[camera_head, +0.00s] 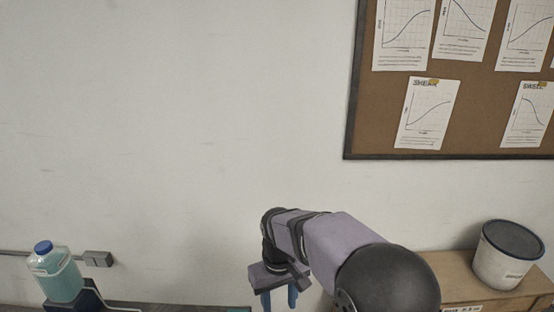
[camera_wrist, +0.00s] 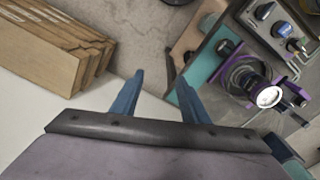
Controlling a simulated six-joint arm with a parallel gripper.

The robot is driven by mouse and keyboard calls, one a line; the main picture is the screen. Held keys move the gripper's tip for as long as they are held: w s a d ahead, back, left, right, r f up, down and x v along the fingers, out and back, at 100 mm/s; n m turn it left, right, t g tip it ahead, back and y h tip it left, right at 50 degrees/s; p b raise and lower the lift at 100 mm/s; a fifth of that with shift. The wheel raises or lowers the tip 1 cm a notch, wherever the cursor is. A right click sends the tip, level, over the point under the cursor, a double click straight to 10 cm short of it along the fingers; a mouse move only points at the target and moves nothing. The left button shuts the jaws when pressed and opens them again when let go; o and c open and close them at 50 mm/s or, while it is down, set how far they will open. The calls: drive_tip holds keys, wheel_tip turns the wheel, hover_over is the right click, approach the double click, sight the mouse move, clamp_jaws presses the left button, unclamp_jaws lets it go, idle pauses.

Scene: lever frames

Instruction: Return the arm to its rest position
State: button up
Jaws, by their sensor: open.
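My gripper (camera_head: 279,299) is at the lower middle of the head view, at the end of my purple-grey arm, in front of the pale wall. Its blue fingers point down. In the wrist view my gripper (camera_wrist: 157,90) shows two blue fingers spread apart with nothing between them. My arm reaches in from the lower right of the head view, and the surface below the fingers is cut off there.
A bottle of teal liquid (camera_head: 58,275) stands at the lower left. A lidded tub (camera_head: 506,255) sits on a wooden surface (camera_head: 455,277) at the right. Wooden boards (camera_wrist: 45,45) and a purple device with a lit lens (camera_wrist: 262,92) flank the fingers in the wrist view.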

drive_tip(key=s+d+f+m+b, duration=0.1)
drive_tip(key=s+d+f+m, duration=0.1)
drive_tip(key=s+d, duration=0.5)
drive_tip(key=s+d+f+m+b, duration=0.1)
drive_tip(key=s+d+f+m, duration=0.1)
drive_tip(key=s+d+f, duration=0.2)
drive_tip(key=s+d, duration=0.3)
drive_tip(key=s, duration=0.3)
drive_tip(key=shift+s+d+f+m+b, duration=0.2)
drive_tip(key=shift+s+m+b, duration=0.1)
drive_tip(key=shift+s, duration=0.1)
